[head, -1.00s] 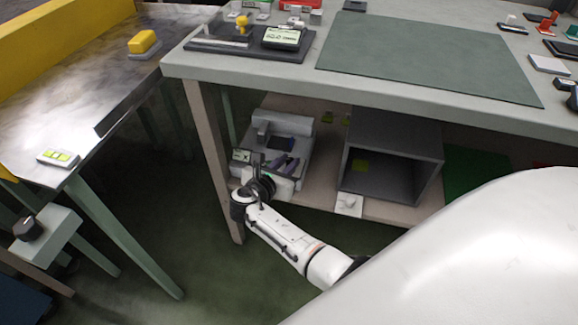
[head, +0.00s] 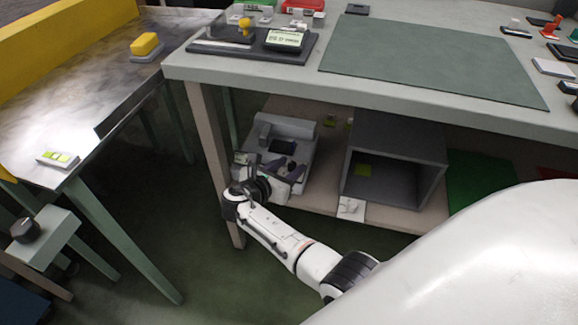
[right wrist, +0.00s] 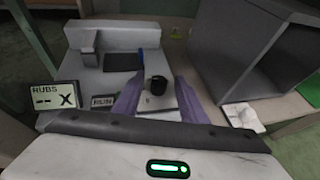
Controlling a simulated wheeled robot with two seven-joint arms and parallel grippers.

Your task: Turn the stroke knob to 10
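A pale grey machine (head: 298,129) stands on the shelf under the table, with a dark pad on its top. My right gripper (right wrist: 159,80) is open, with one purple finger on each side of this knob. Gaps show between knob and fingers. A display (right wrist: 54,97) on the machine reads "RUBS -- X". No stroke scale is legible. In the head view, my right gripper (head: 283,166) is over the machine's front. My left gripper is out of view.
A grey open box (head: 395,160) stands right of the machine on the shelf. A white piece (head: 351,209) lies at the shelf's front edge. The tabletop (head: 400,100) hangs above. A second dark knob (head: 26,229) sits on a stand at the far left.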

